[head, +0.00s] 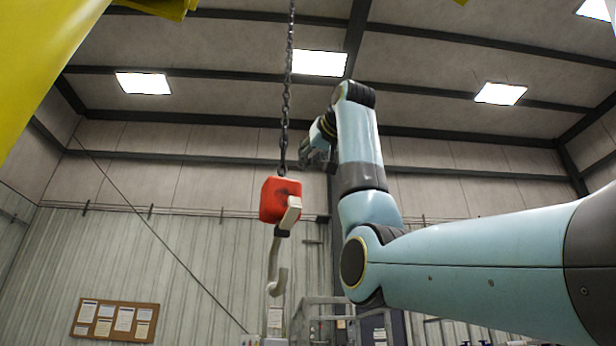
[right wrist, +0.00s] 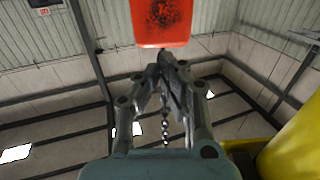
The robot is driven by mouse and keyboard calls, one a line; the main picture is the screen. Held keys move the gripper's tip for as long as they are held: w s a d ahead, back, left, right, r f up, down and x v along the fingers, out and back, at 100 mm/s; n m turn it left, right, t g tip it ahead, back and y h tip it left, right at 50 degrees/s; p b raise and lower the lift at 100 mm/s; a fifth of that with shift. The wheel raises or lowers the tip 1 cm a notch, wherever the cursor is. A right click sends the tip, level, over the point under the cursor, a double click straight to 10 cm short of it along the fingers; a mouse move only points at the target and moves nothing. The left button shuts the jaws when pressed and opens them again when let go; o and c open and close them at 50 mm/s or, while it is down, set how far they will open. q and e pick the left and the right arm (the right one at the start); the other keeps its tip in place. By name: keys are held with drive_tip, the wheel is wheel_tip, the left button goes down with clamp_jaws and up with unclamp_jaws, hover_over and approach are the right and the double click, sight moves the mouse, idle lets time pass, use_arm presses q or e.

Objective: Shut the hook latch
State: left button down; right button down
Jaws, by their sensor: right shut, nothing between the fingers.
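A red hoist block (head: 281,199) hangs on a dark chain (head: 287,90) in the head view. My right gripper (head: 308,158) is above and right of the block, close to the chain, shut and empty. In the right wrist view its fingertips (right wrist: 170,62) are together just below the red block (right wrist: 160,22), with the chain (right wrist: 165,122) behind them. The hook is hidden there.
Yellow structures (head: 40,60) fill the upper left of the head view. A notice board (head: 115,320) hangs on the far wall. The air left of the hook looks clear.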

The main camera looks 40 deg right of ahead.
drive_tip(key=p, duration=0.4)
hover_over(297, 204)
drive_tip(key=w, duration=0.2)
drive_tip(key=shift+s+d+r, duration=0.1)
drive_tip(key=shift+s+d, duration=0.15)
drive_tip(key=shift+d, duration=0.05)
drive_tip(key=f, duration=0.1)
drive_tip(key=s+f, duration=0.1)
drive_tip(key=shift+a+f, duration=0.15)
drive_tip(key=shift+f, duration=0.2)
drive_tip(key=shift+s+f, duration=0.3)
drive_tip(key=shift+f, duration=0.45)
drive_tip(key=shift+a, duration=0.1)
